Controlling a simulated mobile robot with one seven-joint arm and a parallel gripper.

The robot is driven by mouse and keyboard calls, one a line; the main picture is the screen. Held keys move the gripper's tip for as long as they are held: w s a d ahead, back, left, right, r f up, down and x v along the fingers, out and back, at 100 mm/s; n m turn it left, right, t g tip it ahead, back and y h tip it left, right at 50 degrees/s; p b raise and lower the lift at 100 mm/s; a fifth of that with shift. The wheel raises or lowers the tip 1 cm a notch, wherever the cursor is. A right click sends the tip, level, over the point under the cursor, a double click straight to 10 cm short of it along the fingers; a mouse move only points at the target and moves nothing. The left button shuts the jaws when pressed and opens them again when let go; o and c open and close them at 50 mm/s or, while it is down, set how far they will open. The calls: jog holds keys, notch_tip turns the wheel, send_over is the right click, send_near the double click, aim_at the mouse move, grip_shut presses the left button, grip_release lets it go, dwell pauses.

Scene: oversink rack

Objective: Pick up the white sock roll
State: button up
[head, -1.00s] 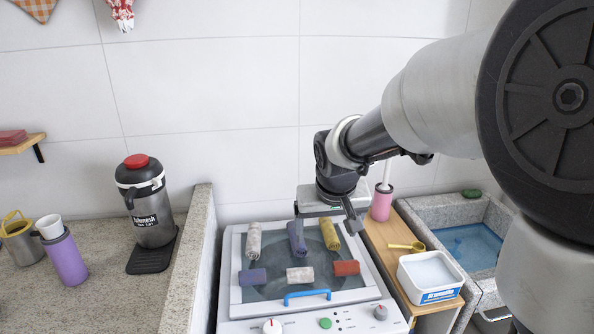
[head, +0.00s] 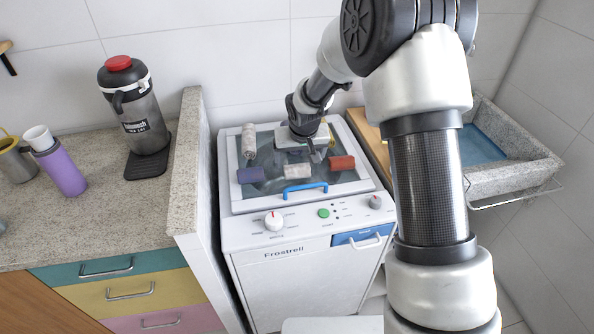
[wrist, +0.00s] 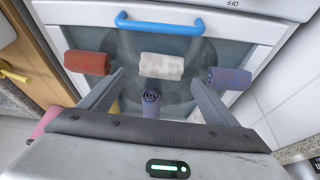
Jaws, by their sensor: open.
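The white sock roll (head: 297,172) lies on the glass top of the white machine, in the middle of the front row. In the wrist view the white sock roll (wrist: 162,66) lies crosswise just beyond and between the fingertips. My gripper (head: 312,152) is over the lid, behind the roll. In the wrist view my gripper (wrist: 156,80) is open with nothing held. A purple roll (wrist: 151,98) shows its spiral end between the fingers, nearer the palm. I cannot tell the exact height of the fingertips above the lid.
A red roll (head: 342,162) and a blue-purple roll (head: 250,175) flank the white one. A pale, speckled roll (head: 249,140) lies at the back left. A blue handle (head: 305,188) is at the lid's front. A stone wall (head: 188,150) borders the left.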

aim_at(297, 165)
jog(key=shift+x, duration=2.8)
jog(key=shift+c, duration=0.2)
jog(key=c, duration=1.1)
